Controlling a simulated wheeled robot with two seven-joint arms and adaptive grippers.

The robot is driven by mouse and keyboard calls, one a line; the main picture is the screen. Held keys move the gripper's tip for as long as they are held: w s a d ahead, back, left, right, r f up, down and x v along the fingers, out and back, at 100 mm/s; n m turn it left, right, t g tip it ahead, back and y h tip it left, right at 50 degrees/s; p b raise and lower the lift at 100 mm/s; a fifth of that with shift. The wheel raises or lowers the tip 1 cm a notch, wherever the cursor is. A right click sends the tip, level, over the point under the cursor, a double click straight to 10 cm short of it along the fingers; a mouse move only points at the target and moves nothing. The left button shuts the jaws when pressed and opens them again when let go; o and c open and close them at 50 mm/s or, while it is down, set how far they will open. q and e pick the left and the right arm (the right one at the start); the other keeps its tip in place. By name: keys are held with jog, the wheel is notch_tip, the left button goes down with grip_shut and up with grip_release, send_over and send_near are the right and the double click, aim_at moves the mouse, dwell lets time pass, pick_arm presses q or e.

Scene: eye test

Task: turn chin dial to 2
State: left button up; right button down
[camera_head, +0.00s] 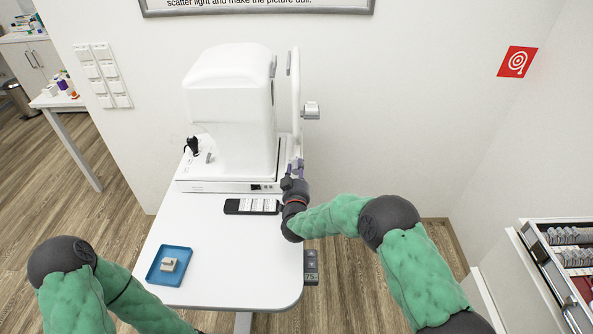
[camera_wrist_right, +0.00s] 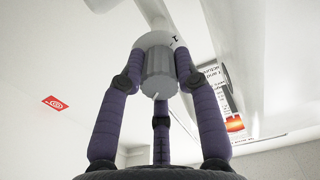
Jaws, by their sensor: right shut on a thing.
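The chin dial (camera_wrist_right: 158,72) is a grey ribbed knob on a pale round collar in the right wrist view. A small white mark shows at its near end, and part of a dark character shows on the collar's right; I cannot read which number the dial points to. My right gripper (camera_wrist_right: 160,85) has its purple fingers closed around the dial. In the head view my right gripper (camera_head: 293,172) is at the right side of the white eye-test machine (camera_head: 229,115), beside the chin-rest column; the dial is hidden there. My left arm shows at lower left, its gripper out of frame.
The machine stands on a white table (camera_head: 225,235). A black strip with white labels (camera_head: 252,206) and a blue tray (camera_head: 152,270) holding a small pale object (camera_head: 169,264) lie in front. A grey knob (camera_head: 311,110) juts from the column above. An open drawer (camera_head: 565,240) is at right.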

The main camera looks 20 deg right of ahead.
jog(key=shift+n, duration=0.4)
jog(key=n+p, duration=0.2)
jog(key=n, duration=0.2)
jog(key=shift+n, duration=0.3)
jog(key=n+p, duration=0.2)
jog(key=n, duration=0.3)
jog(key=n+p, duration=0.2)
jog(key=n, duration=0.4)
jog(key=shift+n, duration=0.4)
jog(key=shift+f+n+p, duration=0.1)
jog(key=shift+n+p, duration=0.7)
jog(key=shift+n, duration=1.7)
jog(key=c, duration=0.9)
grip_release()
